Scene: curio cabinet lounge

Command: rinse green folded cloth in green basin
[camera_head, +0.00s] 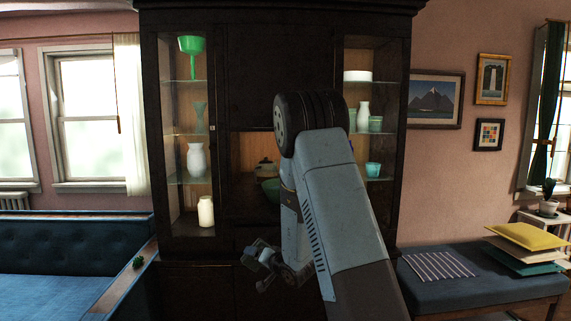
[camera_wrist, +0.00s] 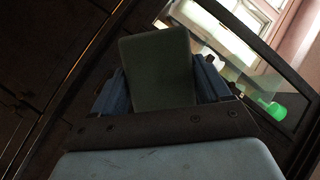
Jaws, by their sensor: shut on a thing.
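In the wrist view my gripper (camera_wrist: 160,84) is shut on a dark green flat rectangular thing, the green folded cloth (camera_wrist: 158,62), which stands out between the blue jaws. In the head view my gripper (camera_head: 262,262) is low in front of the dark cabinet, below its middle niche; I cannot make out the cloth there. A green bowl-shaped thing, likely the green basin (camera_head: 271,188), sits in the niche. My arm hides its right side. The gripper is below and apart from it.
The dark cabinet (camera_head: 262,80) has glass-fronted sides holding a green funnel-like vessel (camera_head: 190,46), white vases (camera_head: 197,160) and cups. A blue sofa (camera_head: 60,255) stands left.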

